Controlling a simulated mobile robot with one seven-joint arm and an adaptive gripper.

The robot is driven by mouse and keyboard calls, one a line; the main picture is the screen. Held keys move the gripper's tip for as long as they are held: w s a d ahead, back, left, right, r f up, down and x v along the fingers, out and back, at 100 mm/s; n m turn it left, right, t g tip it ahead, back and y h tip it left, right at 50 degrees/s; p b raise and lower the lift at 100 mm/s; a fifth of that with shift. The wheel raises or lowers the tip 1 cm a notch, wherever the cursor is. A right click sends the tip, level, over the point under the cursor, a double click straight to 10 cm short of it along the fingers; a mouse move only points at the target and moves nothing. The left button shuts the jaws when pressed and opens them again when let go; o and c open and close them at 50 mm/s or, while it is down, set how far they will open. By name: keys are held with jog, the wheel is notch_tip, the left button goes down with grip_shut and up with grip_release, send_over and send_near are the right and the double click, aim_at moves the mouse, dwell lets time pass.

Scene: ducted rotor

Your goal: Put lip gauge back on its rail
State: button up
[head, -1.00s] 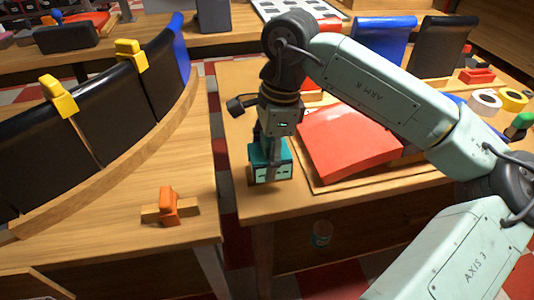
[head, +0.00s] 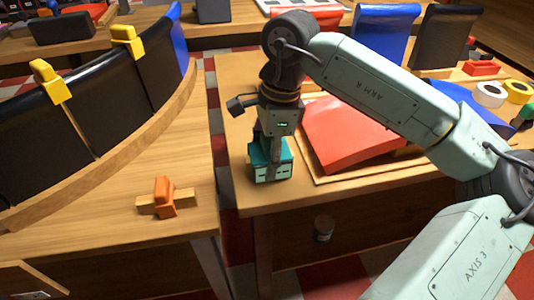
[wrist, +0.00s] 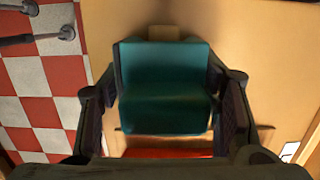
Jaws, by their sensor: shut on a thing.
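My gripper (head: 270,150) is shut on a teal block (head: 271,170), which I take to be the lip gauge, low over the near left corner of the right table. In the wrist view the teal block (wrist: 165,88) sits between both dark fingers. A short wooden piece (wrist: 163,33) shows just beyond its top edge; it may be a rail end. Whether the block touches it or the table I cannot tell. An orange block (head: 163,197) straddles a short wooden bar (head: 184,196) on the left table.
A red panel (head: 350,135) lies in a wooden tray (head: 375,180) just right of my gripper. Curved black panels (head: 105,105) with yellow clips (head: 50,82) stand on the left table. A gap with checkered floor (head: 224,150) separates the tables. Tape rolls (head: 489,94) lie at right.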

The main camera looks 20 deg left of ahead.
jog(key=shift+f+b, duration=0.25)
jog(key=shift+b, duration=0.05)
jog(key=o, duration=1.4)
jog(key=r, duration=0.4)
jog(key=d+r, duration=0.1)
jog(key=r, duration=0.3)
jog(key=w+r, duration=0.1)
jog(key=r, duration=0.3)
jog(key=shift+d, duration=0.25)
